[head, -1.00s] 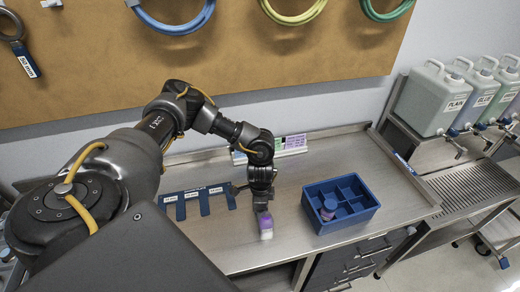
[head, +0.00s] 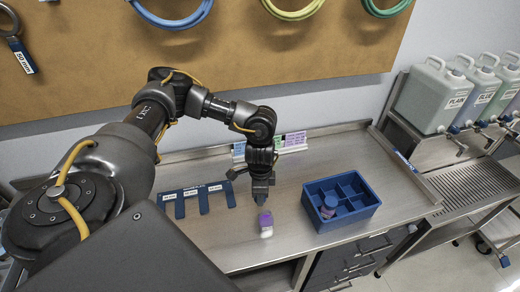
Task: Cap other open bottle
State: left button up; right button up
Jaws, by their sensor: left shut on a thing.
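A small bottle with a white body (head: 266,233) and a purple cap (head: 265,218) is near the front edge of the steel counter. My left gripper (head: 261,202) points down at its top and is shut on the purple cap. The fingertips are small and dark, so the exact contact is hard to see. Whether the cap is seated on the bottle cannot be told. A second, purple-and-dark bottle (head: 328,208) stands in a front left compartment of the blue crate (head: 345,222). My right gripper is not in view.
A blue slotted rack (head: 198,190) with white labels lies left of my gripper. Coloured label cards (head: 285,141) stand at the wall behind it. Large jugs (head: 440,95) stand on a raised shelf at the right. The counter between gripper and crate is clear.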

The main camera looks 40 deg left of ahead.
pick_arm(q)
jog(key=shift+r, duration=1.9)
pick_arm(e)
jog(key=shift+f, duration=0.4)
pick_arm(q)
jog(key=d+r+b, duration=0.5)
jog(key=d+b, duration=0.1)
jog(key=d, duration=0.5)
jog(key=shift+w+d+r+m, duration=0.2)
jog(key=shift+d+r+m, duration=0.15)
jog(key=shift+m, duration=0.05)
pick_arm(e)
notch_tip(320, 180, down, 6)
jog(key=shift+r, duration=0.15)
